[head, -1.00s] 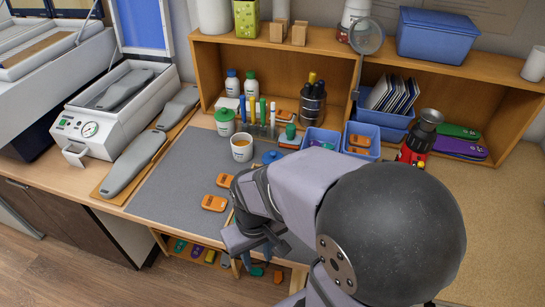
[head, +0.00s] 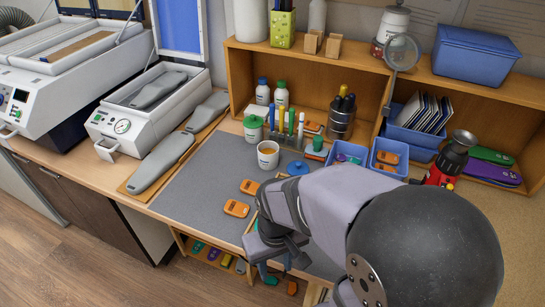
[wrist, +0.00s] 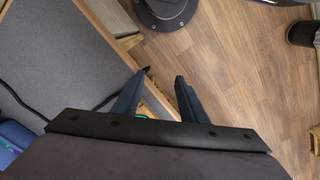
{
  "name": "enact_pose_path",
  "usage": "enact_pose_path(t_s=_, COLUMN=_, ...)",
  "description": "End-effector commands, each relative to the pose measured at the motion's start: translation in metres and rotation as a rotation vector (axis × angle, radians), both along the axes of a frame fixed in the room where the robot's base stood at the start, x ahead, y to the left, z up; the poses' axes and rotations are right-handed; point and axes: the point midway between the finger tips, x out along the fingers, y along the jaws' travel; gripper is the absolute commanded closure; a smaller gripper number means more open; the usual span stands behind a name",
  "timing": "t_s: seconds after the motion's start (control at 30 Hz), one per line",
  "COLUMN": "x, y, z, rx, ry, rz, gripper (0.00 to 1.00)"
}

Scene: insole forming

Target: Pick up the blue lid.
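The blue lid (head: 298,168) is a small round disc with a raised middle. In the head view it lies at the back of the grey mat (head: 205,180), right of the white mug (head: 268,155), and my arm hides part of its surroundings. My gripper (head: 268,272) is at the front edge of the bench, well in front of the lid. In the wrist view its two dark blue fingers (wrist: 162,78) are apart with nothing between them, above the bench edge and floor. A blue shape at that view's lower left is cut off, and I cannot tell what it is.
A green-lidded jar (head: 253,128) and a rack of pens (head: 287,138) stand near the lid. Blue bins (head: 388,160) are to the right. Orange devices (head: 236,208) lie on the mat. The mat's left part is clear.

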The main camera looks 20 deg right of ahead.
Motion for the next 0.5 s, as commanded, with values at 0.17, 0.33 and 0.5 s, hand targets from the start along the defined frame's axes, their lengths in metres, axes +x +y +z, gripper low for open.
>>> enact_pose_path(t_s=0.17, x=0.0, y=0.0, z=0.0, rx=0.0, ry=0.0, rz=0.0, gripper=0.62)
enact_pose_path(t_s=0.33, x=0.008, y=-0.002, z=0.003, rx=0.006, ry=-0.003, rz=0.006, gripper=0.62)
enact_pose_path(t_s=0.5, x=0.044, y=-0.011, z=0.014, rx=0.033, ry=-0.02, rz=0.044, gripper=0.62)
